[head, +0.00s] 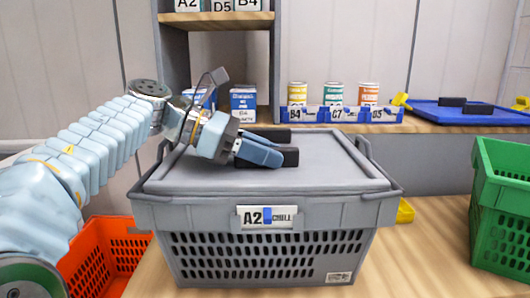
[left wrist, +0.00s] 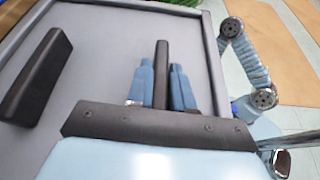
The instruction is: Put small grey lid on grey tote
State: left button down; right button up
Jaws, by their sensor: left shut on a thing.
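The grey lid (head: 330,172) lies flat across the top of the grey tote (head: 345,215), whose front label reads A2 CHILL. The lid has two black handles. My left gripper (head: 268,152) is shut on the nearer handle (head: 290,158). In the left wrist view, its blue fingers (left wrist: 162,88) sit on both sides of that handle (left wrist: 162,55), and the other handle (left wrist: 38,75) stands free on the lid (left wrist: 105,65). I cannot tell whether the lid is fully seated in the rim. My right gripper is not in view.
An orange tote (head: 105,262) is low at the left, and a green tote (head: 503,210) stands at the right. A shelf behind holds cans (head: 333,95) and boxes (head: 243,103). A blue lid (head: 450,112) lies at the back right. Bare wood (head: 435,255) shows between the grey and green totes.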

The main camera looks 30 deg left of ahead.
pick_arm(q)
jog(key=c, duration=0.9)
grip_release()
jog(key=shift+f, duration=0.15)
jog(key=p+v, duration=0.1)
jog(key=v, duration=1.3)
